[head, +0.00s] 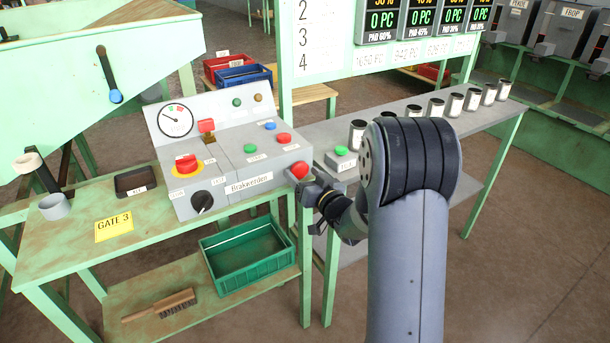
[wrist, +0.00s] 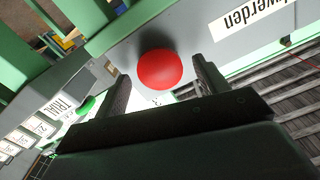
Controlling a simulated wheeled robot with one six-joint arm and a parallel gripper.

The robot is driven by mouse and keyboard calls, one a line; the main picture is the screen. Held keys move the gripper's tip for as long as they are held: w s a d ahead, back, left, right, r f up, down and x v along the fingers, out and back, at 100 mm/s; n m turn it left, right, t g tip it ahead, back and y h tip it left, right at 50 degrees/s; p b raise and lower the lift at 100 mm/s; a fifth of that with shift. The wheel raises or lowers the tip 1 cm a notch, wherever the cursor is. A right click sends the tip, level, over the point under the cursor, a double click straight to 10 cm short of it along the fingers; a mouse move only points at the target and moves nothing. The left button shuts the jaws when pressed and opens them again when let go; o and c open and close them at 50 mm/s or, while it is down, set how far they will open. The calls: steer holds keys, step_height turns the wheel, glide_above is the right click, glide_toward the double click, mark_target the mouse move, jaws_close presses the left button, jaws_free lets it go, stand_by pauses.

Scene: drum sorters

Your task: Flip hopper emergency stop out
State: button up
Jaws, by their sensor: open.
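A red round knob (head: 299,170) sits at the front right corner of the grey control box (head: 254,160). My gripper (head: 306,184) is right at it, its fingers mostly hidden behind my wrist. In the wrist view the red knob (wrist: 160,69) shows between the two spread fingers of my gripper (wrist: 161,80), with gaps on both sides; contact cannot be told. A red rotary switch on a yellow plate (head: 187,163) sits on the left of the box. No label legibly names either one as the hopper emergency stop.
The box also bears a gauge (head: 176,118), a black knob (head: 202,201), a red lever (head: 206,126) and several coloured buttons. A green button box (head: 342,160) stands just right of my gripper, before a row of cans (head: 436,107). A green crate (head: 246,255) is below.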

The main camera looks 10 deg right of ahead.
steer(key=c, duration=1.4)
steer(key=shift+s+d+f+b, duration=0.1)
steer(key=shift+s+d+b, duration=0.15)
steer(key=shift+s+b, duration=0.45)
steer(key=o, duration=1.4)
steer(key=shift+s, duration=0.1)
steer(key=shift+s, duration=0.1)
steer(key=b+v, duration=0.1)
steer(key=v, duration=0.9)
steer(key=shift+s+d, duration=0.15)
steer(key=shift+s, duration=0.2)
